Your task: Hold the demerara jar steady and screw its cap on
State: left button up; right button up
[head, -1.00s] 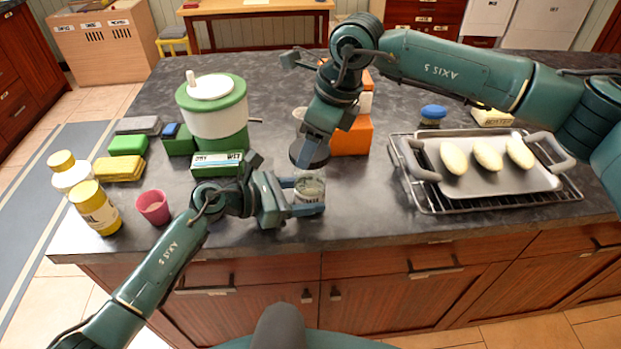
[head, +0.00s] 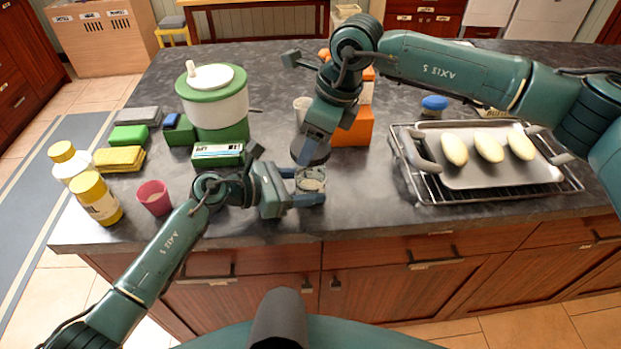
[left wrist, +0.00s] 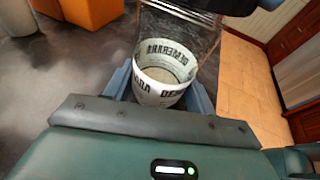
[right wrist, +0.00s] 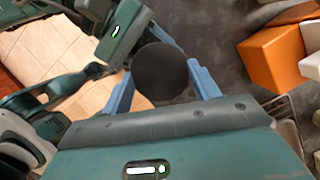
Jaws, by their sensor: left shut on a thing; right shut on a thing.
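The demerara jar (head: 311,184) is clear with a printed label band and stands upright near the counter's front edge. My left gripper (head: 306,190) is shut around its side. In the left wrist view the label of the jar (left wrist: 162,78) shows between the fingers, with clear wall beyond it. My right gripper (head: 313,150) is shut on the dark round cap (head: 315,156), just above the jar's mouth. The right wrist view shows the cap (right wrist: 160,74) between both fingers. Whether cap and rim touch is hard to tell.
A tray (head: 484,180) with several pale loaves on a wire rack is at right. An orange block (head: 354,128) stands behind the grippers. A green-and-white canister (head: 214,103), a pink cup (head: 153,198) and yellow-capped bottles (head: 97,200) are at left.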

jog(key=shift+f, duration=1.05)
dwell(3.5)
